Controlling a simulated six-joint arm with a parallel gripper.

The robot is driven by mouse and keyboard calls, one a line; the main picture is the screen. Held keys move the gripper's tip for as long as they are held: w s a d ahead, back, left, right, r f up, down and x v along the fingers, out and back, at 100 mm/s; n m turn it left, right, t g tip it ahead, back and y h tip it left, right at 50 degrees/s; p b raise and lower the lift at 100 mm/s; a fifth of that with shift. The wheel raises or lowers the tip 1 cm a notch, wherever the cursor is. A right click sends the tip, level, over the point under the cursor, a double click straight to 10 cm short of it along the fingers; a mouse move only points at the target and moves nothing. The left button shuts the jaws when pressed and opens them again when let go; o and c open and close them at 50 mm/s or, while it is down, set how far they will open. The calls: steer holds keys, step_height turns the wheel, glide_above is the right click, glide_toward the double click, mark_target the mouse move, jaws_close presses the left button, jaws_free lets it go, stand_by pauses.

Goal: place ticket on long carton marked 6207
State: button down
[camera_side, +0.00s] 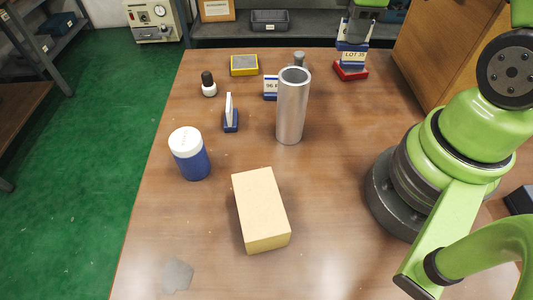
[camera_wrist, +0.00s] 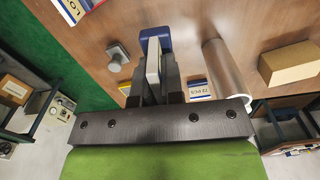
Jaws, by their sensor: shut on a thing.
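My gripper (camera_wrist: 155,82) is shut on a ticket (camera_wrist: 153,58), a white plate seen edge-on with a blue base. In the side view the held ticket (camera_side: 351,45) is above the table's far right part, seemingly clear of it. Its text is not readable. The long carton (camera_side: 262,208), plain tan, lies in the near middle of the table, far from the gripper. It also shows at the right of the wrist view (camera_wrist: 290,63). No 6207 marking is visible on it.
A red-based ticket reading LOT 35 (camera_side: 351,70) stands close to the gripper. A metal cylinder (camera_side: 292,107) stands mid-table beside a blue-and-white ticket (camera_side: 270,88). Another ticket (camera_side: 230,115), blue-and-white bottle (camera_side: 190,155), small dark-topped bottle (camera_side: 209,84), grey knob (camera_side: 299,58) and yellow box (camera_side: 244,65) stand around.

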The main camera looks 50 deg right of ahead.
steer(key=r, duration=0.8)
steer(key=shift+w+a, duration=0.15)
steer(key=shift+a, duration=0.2)
steer(key=w+a+n, duration=0.2)
steer(key=a+n, duration=0.4)
steer(key=a, duration=0.5)
steer(key=n, duration=1.3)
glide_above(259, 201)
step_height(259, 201, down, 11)
steer(key=shift+r, duration=0.15)
steer(key=shift+f, duration=2.25)
